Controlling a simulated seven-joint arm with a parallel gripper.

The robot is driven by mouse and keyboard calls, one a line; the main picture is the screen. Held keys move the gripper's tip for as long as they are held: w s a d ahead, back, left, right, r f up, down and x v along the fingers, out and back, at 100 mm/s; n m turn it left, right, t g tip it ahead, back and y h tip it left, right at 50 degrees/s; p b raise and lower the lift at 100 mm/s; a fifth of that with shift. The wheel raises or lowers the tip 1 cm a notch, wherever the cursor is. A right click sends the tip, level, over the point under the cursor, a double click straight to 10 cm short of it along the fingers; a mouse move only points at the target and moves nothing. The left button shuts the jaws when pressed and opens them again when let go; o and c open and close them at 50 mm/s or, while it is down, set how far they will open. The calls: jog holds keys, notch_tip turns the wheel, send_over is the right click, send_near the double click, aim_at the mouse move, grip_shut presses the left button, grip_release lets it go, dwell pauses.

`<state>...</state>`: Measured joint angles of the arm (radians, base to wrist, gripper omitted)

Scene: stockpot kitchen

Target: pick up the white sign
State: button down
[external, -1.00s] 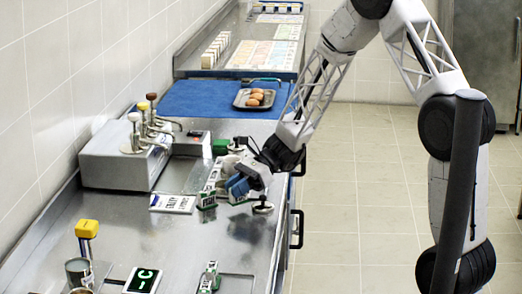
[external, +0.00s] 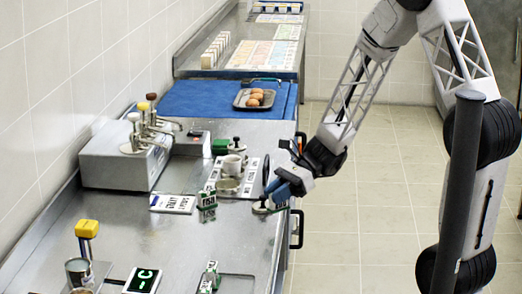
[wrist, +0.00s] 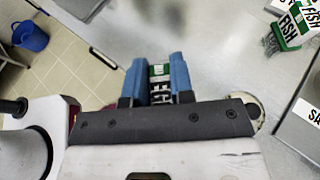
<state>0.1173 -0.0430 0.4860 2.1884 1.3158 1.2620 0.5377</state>
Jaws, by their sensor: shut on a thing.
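My gripper (wrist: 158,80) has blue fingers shut on a small white sign (wrist: 159,97) with a green top edge and black letters, partly hidden by the fingers and mount. In the external view my gripper (external: 280,193) is low over the right edge of the steel counter. A bit of the held sign shows there below the fingers. I cannot tell whether it touches the counter. Another sign reading FISH (external: 207,199), white with green, stands on the counter to the left. A flat white sign with black letters (external: 172,204) lies further left.
A white cup (external: 232,165) and dishes stand on a white rack behind the FISH sign. A pump dispenser unit (external: 125,158) is along the wall. A tray with brown eggs (external: 255,98) sits on the blue mat.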

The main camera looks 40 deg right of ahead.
jog(key=shift+s+d+r, duration=0.1)
jog(key=shift+s+d, duration=0.1)
jog(key=shift+s, duration=0.75)
jog(key=shift+w+a+r+m+t, duration=0.15)
jog(key=shift+w+m+t, duration=0.15)
jog(key=shift+w, duration=0.15)
jog(key=shift+w+a+m+t, duration=0.1)
jog(key=shift+w+m+t, duration=0.2)
jog(key=shift+w, duration=0.15)
jog(key=w+d+m+t+h, duration=0.1)
jog(key=w+m+t+h, duration=0.1)
jog(key=w+m+t, duration=0.1)
jog(key=w+m+t+h, duration=0.2)
jog(key=w+m+t, duration=0.1)
jog(key=w+d+r+m+t+h, duration=0.1)
jog(key=w+m+t+h, duration=0.1)
jog(key=w+m+t, duration=0.1)
jog(key=shift+w+d+m, duration=0.1)
jog(key=shift+d+m, duration=0.2)
jog(key=shift+d, duration=0.05)
jog(key=shift+w+d+f+m+t+h, duration=0.1)
jog(key=shift+w+d+m+t+h, duration=0.05)
jog(key=shift+d+m+t+h, duration=0.35)
jog(key=shift+w+d+f+m+t+h, duration=0.1)
jog(key=shift+w+d+m+t+h, duration=0.15)
jog(key=shift+m+h, duration=0.3)
jog(key=shift+s, duration=0.1)
